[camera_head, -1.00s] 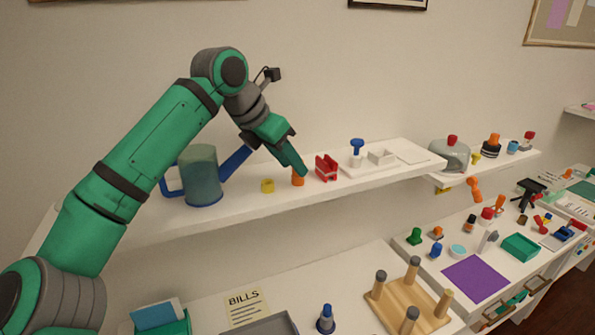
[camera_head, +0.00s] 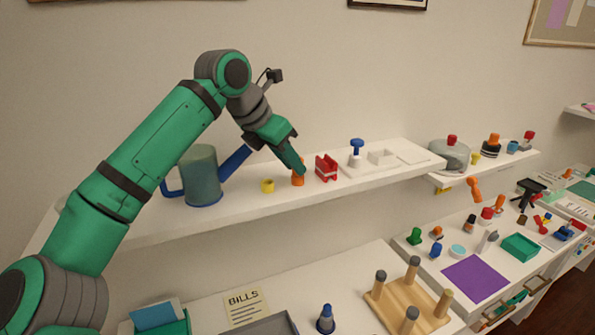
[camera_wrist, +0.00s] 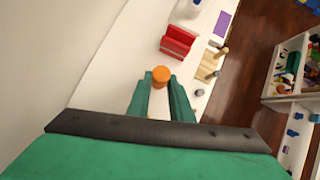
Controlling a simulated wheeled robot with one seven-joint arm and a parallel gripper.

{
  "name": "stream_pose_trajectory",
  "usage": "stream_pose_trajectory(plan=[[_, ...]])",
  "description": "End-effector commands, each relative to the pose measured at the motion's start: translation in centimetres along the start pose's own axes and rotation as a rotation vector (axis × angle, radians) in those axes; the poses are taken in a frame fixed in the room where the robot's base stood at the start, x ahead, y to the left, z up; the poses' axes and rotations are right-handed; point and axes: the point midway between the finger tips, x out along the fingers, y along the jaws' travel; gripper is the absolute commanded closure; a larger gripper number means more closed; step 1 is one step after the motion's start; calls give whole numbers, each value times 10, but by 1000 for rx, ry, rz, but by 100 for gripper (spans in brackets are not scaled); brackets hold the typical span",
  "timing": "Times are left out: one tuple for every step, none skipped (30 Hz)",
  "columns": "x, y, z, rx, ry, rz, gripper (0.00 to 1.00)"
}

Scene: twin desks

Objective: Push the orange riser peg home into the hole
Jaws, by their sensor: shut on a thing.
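The orange riser peg (camera_head: 297,180) stands on the upper white shelf, between a yellow ring-like piece and a red slotted block. My gripper (camera_head: 301,170) reaches down to it from the upper left and is shut on its upper part. In the wrist view the round orange top of the peg (camera_wrist: 161,74) shows at the tips of my two green fingers (camera_wrist: 160,88). The hole is hidden; I cannot tell how deep the peg sits.
The yellow piece (camera_head: 267,186) is close on the left, the red block (camera_head: 326,168) close on the right. A blue-handled watering can (camera_head: 201,175) stands farther left. The shelf's front edge is near.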

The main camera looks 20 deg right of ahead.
Motion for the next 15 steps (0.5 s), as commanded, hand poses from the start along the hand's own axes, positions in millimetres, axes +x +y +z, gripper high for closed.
stream_pose_trajectory(plan=[[-2, 0, 2, 0, 0, 0, 100], [-3, 0, 2, 0, 0, 0, 100], [-5, 0, 3, 0, 0, 0, 100], [-6, 0, 4, 0, 0, 0, 100], [-7, 0, 5, 0, 0, 1, 100], [-8, 0, 6, 0, 0, 1, 100], [-10, 0, 6, 1, 0, 1, 100], [-11, 0, 7, 1, 0, 1, 100], [-12, 0, 8, 1, 0, 1, 100], [-13, 0, 9, 1, 0, 1, 100], [-14, 0, 10, 1, 0, 1, 100], [-15, 0, 10, 1, 0, 1, 100], [-16, 0, 11, 0, 0, 1, 100], [-17, 0, 12, 0, 0, 1, 100], [-19, 0, 13, 0, 0, 1, 100]])
